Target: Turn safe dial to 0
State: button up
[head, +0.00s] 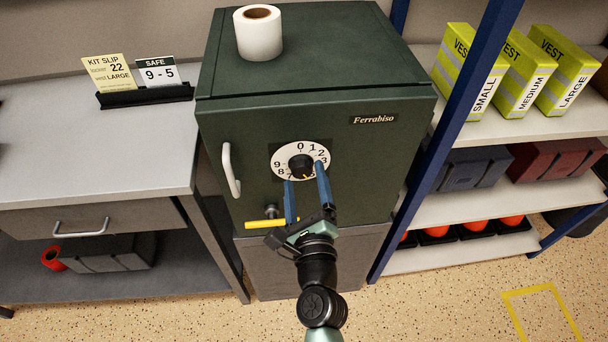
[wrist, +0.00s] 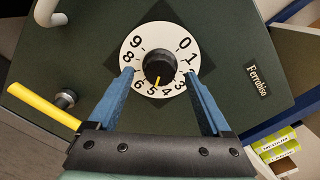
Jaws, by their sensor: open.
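The safe dial is a white disc (head: 280,153) with black numbers on the front of a dark green safe (head: 240,130). It also shows in the wrist view (wrist: 138,71). Its black knob (wrist: 158,68) has a yellow pointer aimed down at about 5; 0 is at the upper right in that view. My gripper (head: 305,174) is open, with its blue fingertips apart at the left and right of the knob, over the disc's edges in the wrist view (wrist: 159,73). It holds nothing. I cannot tell how far the tips are from the dial face.
A pale door handle (head: 230,170) is left of the dial, and a yellow lever (head: 265,224) is below left. A paper roll (head: 258,38) stands on the safe. A desk (head: 90,170) is at left; a blue-posted shelf (head: 470,205) with vest boxes is at right.

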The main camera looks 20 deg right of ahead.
jog(key=shift+w+d, duration=0.1)
jog(key=shift+w, duration=0.3)
grip_shut()
